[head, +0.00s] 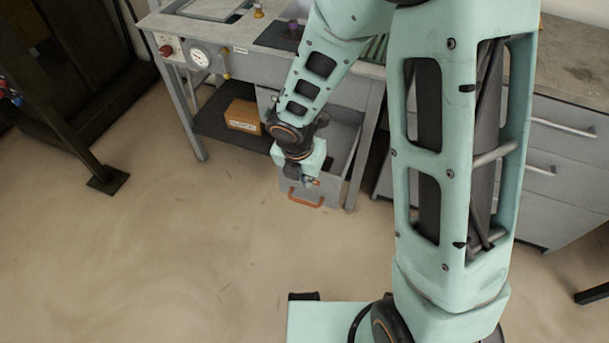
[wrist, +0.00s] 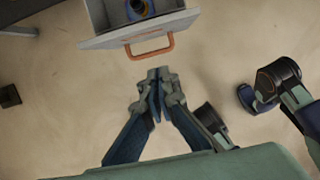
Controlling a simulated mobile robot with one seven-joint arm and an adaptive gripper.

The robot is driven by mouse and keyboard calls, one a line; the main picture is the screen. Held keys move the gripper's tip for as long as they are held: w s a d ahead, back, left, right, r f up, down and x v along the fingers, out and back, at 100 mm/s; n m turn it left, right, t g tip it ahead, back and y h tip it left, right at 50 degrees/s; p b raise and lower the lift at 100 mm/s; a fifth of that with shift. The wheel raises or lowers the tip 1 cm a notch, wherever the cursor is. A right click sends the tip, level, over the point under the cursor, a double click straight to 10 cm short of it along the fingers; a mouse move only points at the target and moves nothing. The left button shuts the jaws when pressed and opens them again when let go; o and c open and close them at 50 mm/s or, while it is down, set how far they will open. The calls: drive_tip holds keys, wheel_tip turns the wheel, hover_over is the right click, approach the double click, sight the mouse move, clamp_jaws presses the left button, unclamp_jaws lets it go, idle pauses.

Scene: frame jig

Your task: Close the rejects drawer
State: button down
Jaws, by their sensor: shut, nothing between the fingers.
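The rejects drawer (head: 338,172) is a grey drawer under the right end of the workbench, and it stands pulled out. Its orange handle (head: 306,199) is on the front face. In the wrist view the drawer front (wrist: 92,44) is at the top, with the orange handle (wrist: 150,47) facing me. A round blue and yellow item (wrist: 138,9) lies inside the drawer. My gripper (wrist: 158,76) is shut and empty, its fingertips just short of the handle and apart from it in the wrist view. In the head view my gripper (head: 306,181) is above the handle and hides part of the drawer.
The workbench (head: 236,66) has a gauge (head: 200,57) and a red button (head: 166,50) on its front. An orange-brown box (head: 243,115) sits on the dark lower shelf. Grey cabinets (head: 566,165) stand at the right. The floor (head: 180,240) before the bench is clear.

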drive_tip(key=w+d+f+b, duration=0.1)
drive_tip(key=w+f, duration=0.3)
drive_tip(key=shift+w+d+f, duration=0.25)
drive_tip(key=shift+w+d, duration=0.1)
drive_tip(key=shift+w, duration=0.05)
drive_tip(key=shift+w, duration=0.1)
